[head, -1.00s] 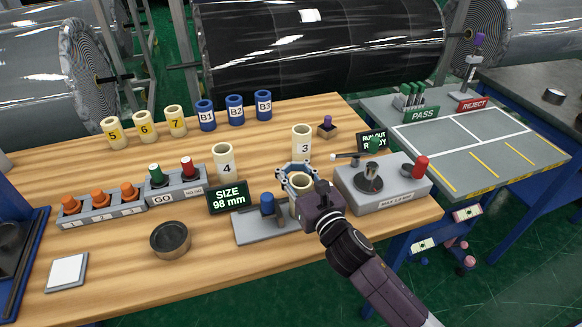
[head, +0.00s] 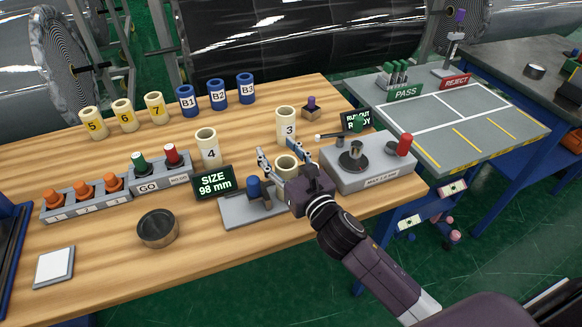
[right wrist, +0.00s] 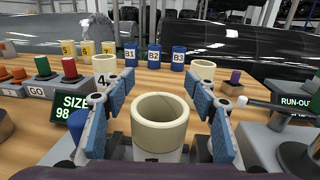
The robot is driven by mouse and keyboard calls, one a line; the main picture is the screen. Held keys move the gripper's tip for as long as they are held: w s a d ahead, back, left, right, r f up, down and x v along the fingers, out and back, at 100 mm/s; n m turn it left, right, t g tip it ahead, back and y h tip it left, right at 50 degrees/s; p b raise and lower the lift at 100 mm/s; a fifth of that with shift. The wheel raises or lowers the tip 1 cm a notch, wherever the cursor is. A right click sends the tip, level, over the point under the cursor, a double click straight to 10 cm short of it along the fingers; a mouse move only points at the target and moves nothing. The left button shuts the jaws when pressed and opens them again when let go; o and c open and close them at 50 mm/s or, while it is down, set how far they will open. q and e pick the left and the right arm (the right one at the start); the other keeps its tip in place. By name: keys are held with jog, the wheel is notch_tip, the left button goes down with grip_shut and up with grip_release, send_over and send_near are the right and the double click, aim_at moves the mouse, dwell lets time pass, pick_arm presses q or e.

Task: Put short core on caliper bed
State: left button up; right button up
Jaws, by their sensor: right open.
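A short cream core (head: 287,163) stands upright at the right end of the grey caliper bed (head: 232,213), which has a blue knob. Its foot is hidden behind my right gripper, so I cannot tell how it rests on the bed. My right gripper (head: 278,153) is open, with one finger on each side of the core. In the right wrist view the core (right wrist: 159,125) stands upright between the blue finger pads, with gaps on both sides. A display (head: 213,183) beside the bed reads SIZE 98 mm. My left gripper is not in view.
Core 3 (head: 286,126) stands just behind, core 4 (head: 208,148) to the left. A grey run-out device (head: 372,168) is close on the right. Yellow-labelled and blue cores line the back. A dark round dish (head: 157,229) sits front left, with bare wood around it.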

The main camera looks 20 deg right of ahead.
aim_at(292, 171)
jog(key=s, duration=0.3)
jog(key=s+d+b, duration=0.1)
jog(key=s, duration=0.5)
jog(key=shift+s+d+f+b, duration=0.1)
jog(key=shift+d+b, duration=0.1)
jog(key=shift+b, duration=0.1)
jog(key=shift+s+d, duration=0.15)
jog(key=shift+s, duration=0.65)
